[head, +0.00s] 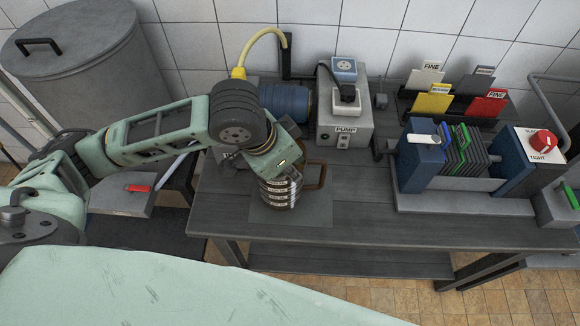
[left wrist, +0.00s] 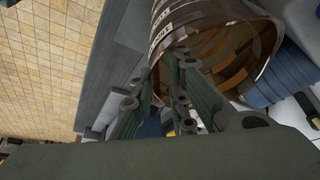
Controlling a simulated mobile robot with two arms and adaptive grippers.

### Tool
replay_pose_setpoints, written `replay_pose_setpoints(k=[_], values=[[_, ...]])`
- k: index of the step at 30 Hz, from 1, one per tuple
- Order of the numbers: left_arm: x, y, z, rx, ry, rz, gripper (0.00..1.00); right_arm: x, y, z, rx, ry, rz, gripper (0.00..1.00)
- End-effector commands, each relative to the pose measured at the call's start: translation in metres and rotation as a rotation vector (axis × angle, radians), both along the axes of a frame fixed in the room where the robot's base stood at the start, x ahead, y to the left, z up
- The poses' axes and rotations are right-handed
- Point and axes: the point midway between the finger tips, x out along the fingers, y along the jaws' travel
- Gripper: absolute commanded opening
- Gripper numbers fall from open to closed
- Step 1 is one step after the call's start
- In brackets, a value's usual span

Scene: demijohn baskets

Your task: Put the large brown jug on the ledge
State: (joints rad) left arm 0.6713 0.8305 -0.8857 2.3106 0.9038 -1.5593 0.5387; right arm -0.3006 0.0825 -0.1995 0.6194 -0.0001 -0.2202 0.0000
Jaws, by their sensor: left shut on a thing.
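The large brown jug (head: 277,194), see-through brown with pale marked bands and a brown handle (head: 316,174), is at the front of the dark workbench. It is over a flat dark square (head: 262,213); I cannot tell if it touches it. My left gripper (head: 287,166) is at the jug's top, shut on it, its fingers mostly hidden by the wrist. In the left wrist view the jug (left wrist: 215,35) fills the top right, and the gripper fingers (left wrist: 160,85) meet its near rim. I cannot tell which surface is the ledge. My right gripper is not in view.
Behind the jug stand a pump box (head: 345,118) and a blue cylinder (head: 287,101). A blue clamp rack with dark plates (head: 462,151) is to the right. A grey lidded bin (head: 80,60) stands at the left. The bench between jug and rack is clear.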

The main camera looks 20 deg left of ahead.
Motion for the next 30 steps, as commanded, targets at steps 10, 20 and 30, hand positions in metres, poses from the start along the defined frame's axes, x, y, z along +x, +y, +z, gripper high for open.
replay_pose_setpoints(k=[10,20,30], values=[[0.0007,-0.0003,-0.0022,-0.001,-0.004,-0.001,0.0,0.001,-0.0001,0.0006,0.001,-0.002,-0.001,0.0],[0.0,-0.0002,-0.0047,0.0,0.0,0.0,0.34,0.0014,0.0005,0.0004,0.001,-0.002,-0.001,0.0],[-0.0001,0.0001,0.001,-0.001,-0.003,-0.001,0.34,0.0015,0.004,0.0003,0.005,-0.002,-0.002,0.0]])
